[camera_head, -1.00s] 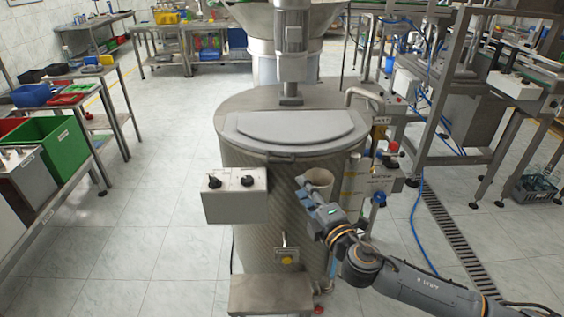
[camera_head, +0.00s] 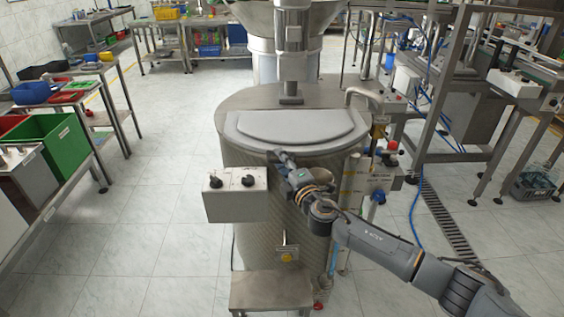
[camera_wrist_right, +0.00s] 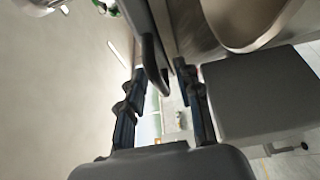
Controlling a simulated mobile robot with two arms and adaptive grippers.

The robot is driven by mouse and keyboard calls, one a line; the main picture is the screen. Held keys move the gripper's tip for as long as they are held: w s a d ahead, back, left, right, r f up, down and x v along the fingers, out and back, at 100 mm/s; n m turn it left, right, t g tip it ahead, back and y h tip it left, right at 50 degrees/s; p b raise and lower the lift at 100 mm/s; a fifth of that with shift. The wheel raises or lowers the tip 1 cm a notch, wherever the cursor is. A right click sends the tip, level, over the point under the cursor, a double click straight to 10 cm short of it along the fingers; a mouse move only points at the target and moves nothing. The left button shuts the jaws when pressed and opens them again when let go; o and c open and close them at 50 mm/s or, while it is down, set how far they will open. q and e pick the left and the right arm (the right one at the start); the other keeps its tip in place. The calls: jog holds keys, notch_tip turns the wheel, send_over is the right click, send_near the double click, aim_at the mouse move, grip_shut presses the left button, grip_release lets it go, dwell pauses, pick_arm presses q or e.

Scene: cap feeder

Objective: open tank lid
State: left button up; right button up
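The tank (camera_head: 265,215) is a large metal cylinder in the middle of the head view. Its grey lid (camera_head: 295,124) lies flat and shut on top. My right gripper (camera_head: 280,158) is at the lid's front edge, where it hides most of the handle. In the right wrist view, the two fingers of my right gripper (camera_wrist_right: 162,85) are apart. A dark curved handle bar (camera_wrist_right: 153,66) reaches into the space between them, with gaps visible. I cannot tell whether a finger touches it. My left gripper is not in view.
A control box (camera_head: 235,194) with two dark knobs sits on the tank front, left of my gripper. A vertical metal column (camera_head: 290,50) stands behind the lid. A bent pipe (camera_head: 364,95) is at the right. The floor (camera_head: 150,235) at left is clear.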

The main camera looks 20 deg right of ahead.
grip_shut()
jog(key=shift+r, duration=0.1)
